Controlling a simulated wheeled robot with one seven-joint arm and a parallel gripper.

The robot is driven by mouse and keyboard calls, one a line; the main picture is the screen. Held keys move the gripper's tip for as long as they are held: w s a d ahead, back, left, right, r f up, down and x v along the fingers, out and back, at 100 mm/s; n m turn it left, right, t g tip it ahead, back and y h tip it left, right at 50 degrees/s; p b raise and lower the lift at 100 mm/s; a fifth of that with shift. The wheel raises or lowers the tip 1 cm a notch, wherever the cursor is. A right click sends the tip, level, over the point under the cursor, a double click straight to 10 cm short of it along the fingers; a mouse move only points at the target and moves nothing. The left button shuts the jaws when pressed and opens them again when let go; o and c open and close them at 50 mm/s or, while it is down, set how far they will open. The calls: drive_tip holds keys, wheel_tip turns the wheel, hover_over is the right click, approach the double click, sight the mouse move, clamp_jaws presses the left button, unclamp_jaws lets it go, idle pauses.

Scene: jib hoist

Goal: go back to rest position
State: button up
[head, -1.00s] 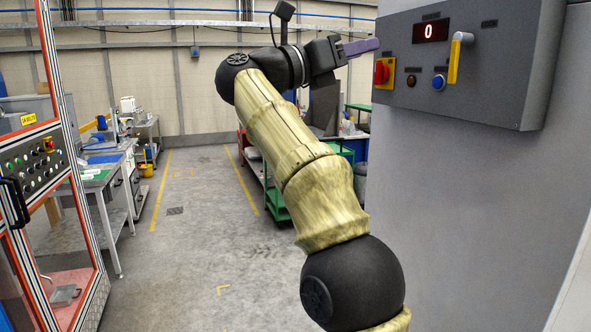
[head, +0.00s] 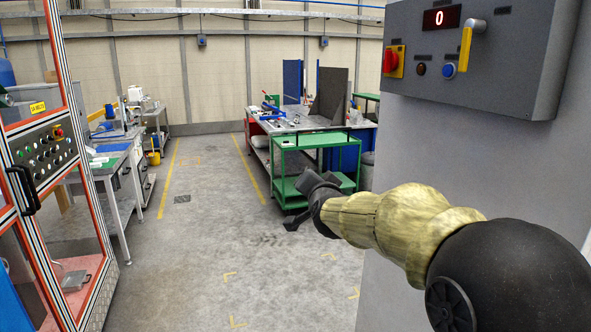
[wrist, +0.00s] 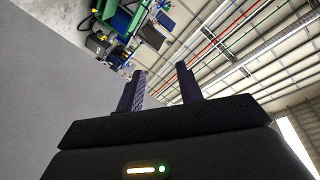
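My gripper (wrist: 161,85) shows in the wrist view with its two dark fingers apart and nothing between them.
A green cart (head: 312,140) and a workbench (head: 290,122) stand behind my wrist. A framed machine with a button panel (head: 42,150) is at the left, with a side table (head: 105,160) behind it. The floor (head: 215,240) between is clear.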

drive_tip(key=s+d+f+n+g, duration=0.2)
drive_tip(key=s+d+f+g, duration=0.1)
drive_tip(key=s+f, duration=0.6)
drive_tip(key=s+d+f+n+g+h, duration=0.1)
drive_tip(key=s+d+f+g, duration=0.3)
drive_tip(key=s+f, duration=0.6)
drive_tip(key=s+d+f+n+g, duration=0.3)
drive_tip(key=s+f+g, duration=0.3)
drive_tip(key=s+f, duration=0.4)
drive_tip(key=shift+s+d+f+n+g, duration=0.3)
drive_tip(key=shift+s+n+g, duration=0.15)
drive_tip(key=shift+s, duration=0.5)
